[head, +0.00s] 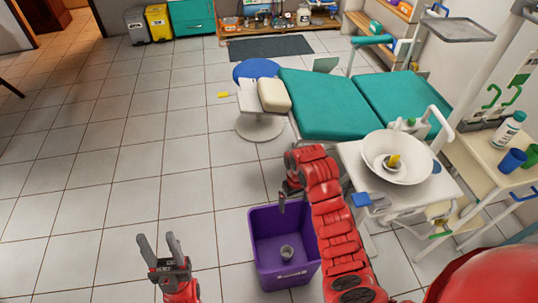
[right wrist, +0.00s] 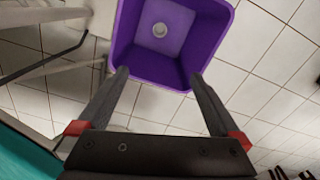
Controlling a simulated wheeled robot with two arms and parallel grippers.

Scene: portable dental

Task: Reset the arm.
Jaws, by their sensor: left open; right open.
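My right arm reaches forward in the head view, bent at a red joint beside the dental chair. Its gripper (head: 283,203) points down over the near side of the purple bin's rear rim. In the right wrist view the right gripper (right wrist: 160,75) is open, with two dark fingers apart and nothing between them. The purple bin (head: 265,262) also shows beyond the fingertips in that view (right wrist: 206,40). A small grey cup (head: 287,252) lies inside the bin. My left gripper (head: 158,238) is open and empty, fingers pointing up in the picture over bare floor.
A white basin (head: 375,172) with a yellow item (head: 394,161) stands right of my right arm. A blue item (head: 362,199) lies on the tray below it. The teal chair (head: 325,105) is behind. A side table (head: 480,165) is at right. The left floor is clear.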

